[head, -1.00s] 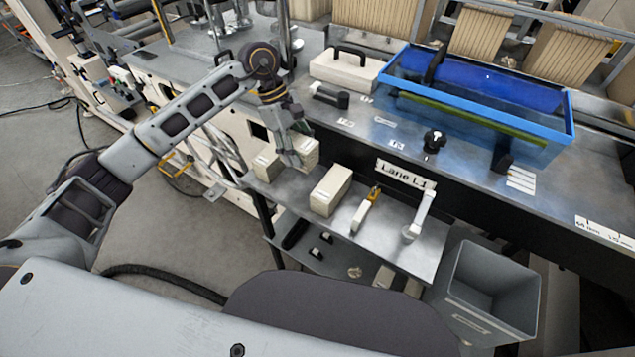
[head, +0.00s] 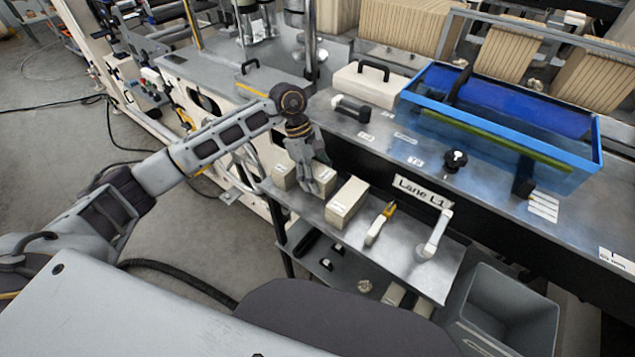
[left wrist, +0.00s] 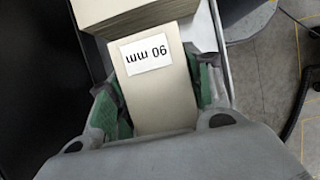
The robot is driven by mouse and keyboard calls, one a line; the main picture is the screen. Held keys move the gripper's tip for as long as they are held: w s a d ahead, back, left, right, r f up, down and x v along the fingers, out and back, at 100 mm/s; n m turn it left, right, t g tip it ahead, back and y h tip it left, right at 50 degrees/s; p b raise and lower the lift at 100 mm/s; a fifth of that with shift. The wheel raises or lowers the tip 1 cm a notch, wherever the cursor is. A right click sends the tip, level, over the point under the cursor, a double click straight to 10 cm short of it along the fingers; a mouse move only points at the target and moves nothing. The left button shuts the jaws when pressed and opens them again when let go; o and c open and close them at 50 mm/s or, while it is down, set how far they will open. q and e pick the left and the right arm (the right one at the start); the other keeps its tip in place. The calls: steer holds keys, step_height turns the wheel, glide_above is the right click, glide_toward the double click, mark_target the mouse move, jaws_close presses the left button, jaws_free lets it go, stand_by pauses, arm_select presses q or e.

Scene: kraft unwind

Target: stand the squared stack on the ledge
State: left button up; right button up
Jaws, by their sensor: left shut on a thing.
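My left gripper (head: 322,188) is over the left part of the metal ledge (head: 400,262), between two cream stacks. In the left wrist view, my left gripper (left wrist: 158,100) has green-padded fingers shut on a cream stack (left wrist: 162,105) labelled "90 mm". In the head view the fingers largely hide this held stack, and I cannot tell whether its bottom touches the ledge. One cream stack (head: 285,177) stands to its left, another (head: 347,202) to its right. A larger cream stack (left wrist: 130,12) shows close beyond the held one in the wrist view. My right gripper is not in view.
A yellow-tipped tool (head: 380,224) and a white-handled tool (head: 436,234) lie on the ledge to the right. A "Lane L1" sign (head: 422,192) is behind them. A grey bin (head: 505,305) stands at the right end. A lower shelf (head: 340,278) holds small items.

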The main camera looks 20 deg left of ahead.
arm_select(q)
steer(key=shift+f, duration=1.2)
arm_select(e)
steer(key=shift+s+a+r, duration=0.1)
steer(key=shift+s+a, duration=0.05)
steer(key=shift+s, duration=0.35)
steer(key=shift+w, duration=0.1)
